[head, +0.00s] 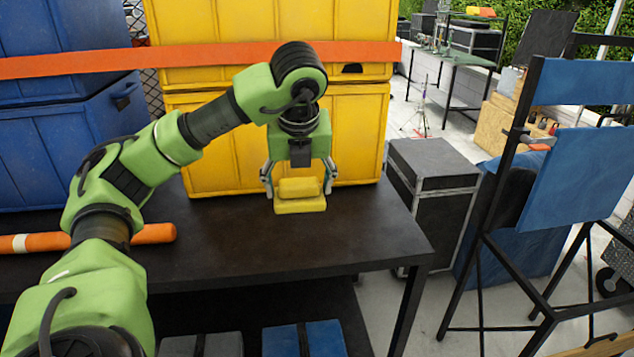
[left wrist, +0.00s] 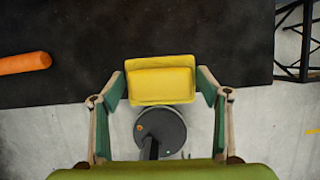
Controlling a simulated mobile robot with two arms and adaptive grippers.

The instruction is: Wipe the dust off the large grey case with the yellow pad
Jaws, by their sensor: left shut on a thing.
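The yellow pad (head: 300,205) has a raised grip block on top and is held between the fingers of my left gripper (head: 298,188). In the head view it appears in front of the yellow crates, over the dark table; its height above the table is hard to tell. In the left wrist view the pad (left wrist: 160,85) sits level between the two green fingers (left wrist: 161,88). A large dark grey case (head: 435,190) with metal edges stands on the floor to the right of the table. No dust can be made out on it. My right gripper is not in view.
The dark table (head: 240,245) is mostly bare. An orange roll (head: 150,233) lies at its left. Yellow crates (head: 230,140) and blue crates (head: 60,150) stand behind. A grey case (head: 200,345) and a blue one (head: 303,340) sit low in front. A black frame (head: 490,220) with blue panels stands right.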

